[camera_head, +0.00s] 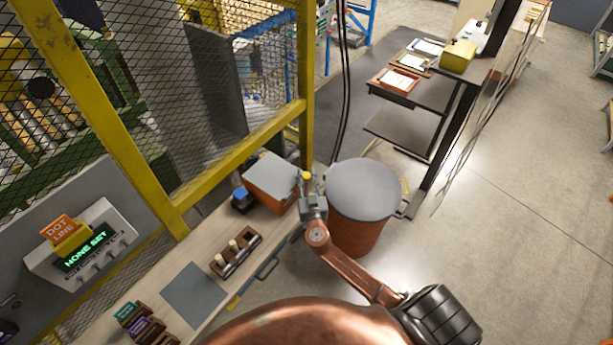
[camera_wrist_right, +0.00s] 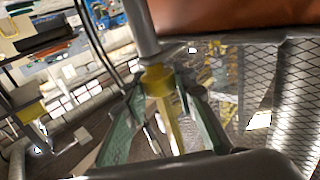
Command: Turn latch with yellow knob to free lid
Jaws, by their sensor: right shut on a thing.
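A copper-brown box with a grey lid (camera_head: 272,172) stands at the far end of the bench, and its lid looks closed. A yellow knob (camera_head: 307,175) shows at the box's right side, beside my right gripper (camera_head: 308,190). In the right wrist view, my right gripper (camera_wrist_right: 165,105) has its fingers on either side of the yellow knob (camera_wrist_right: 159,82) and is shut on it. A grey post (camera_wrist_right: 143,30) runs up from the knob. The latch's exact angle is hard to tell. My left gripper is out of view.
A large copper-coloured bin with a grey lid (camera_head: 362,188) stands close right of my gripper. The bench holds a blue-topped item (camera_head: 240,195), a brown rack (camera_head: 236,254) and a grey mat (camera_head: 194,295). A yellow mesh fence (camera_head: 230,155) runs behind the bench.

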